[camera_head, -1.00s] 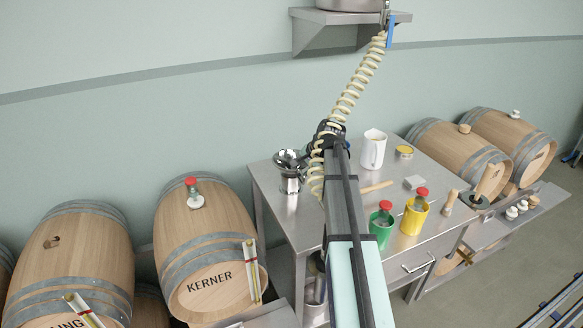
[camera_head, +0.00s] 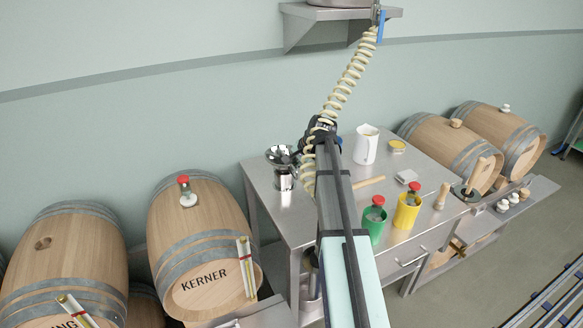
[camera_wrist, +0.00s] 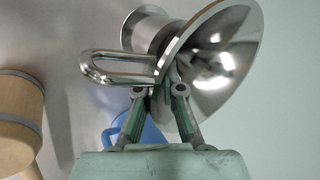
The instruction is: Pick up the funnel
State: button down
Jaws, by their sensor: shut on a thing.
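The funnel (camera_head: 278,154) is shiny steel with a wide bowl, over a steel cup (camera_head: 284,181) at the left back of the steel table. In the wrist view, the funnel's wide bowl (camera_wrist: 222,65) fills the upper right, tilted. A steel loop handle (camera_wrist: 120,56) reaches left from it. My gripper (camera_wrist: 172,88) is shut on the funnel near its rim and the base of the loop. In the head view, my arm covers the gripper's fingers. The cup (camera_wrist: 147,28) shows partly behind the funnel in the wrist view.
The steel table (camera_head: 290,222) also holds a white jug (camera_head: 366,146), a green can (camera_head: 374,222) and a yellow can (camera_head: 407,212). Barrels (camera_head: 200,240) stand to the left. A coiled hose (camera_head: 349,85) hangs from a wall shelf (camera_head: 330,14) just behind my arm.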

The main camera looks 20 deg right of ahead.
notch_tip(320, 180, up, 20)
jog(key=b, duration=0.3)
jog(key=shift+f+b, duration=0.2)
jog(key=shift+b, duration=0.15)
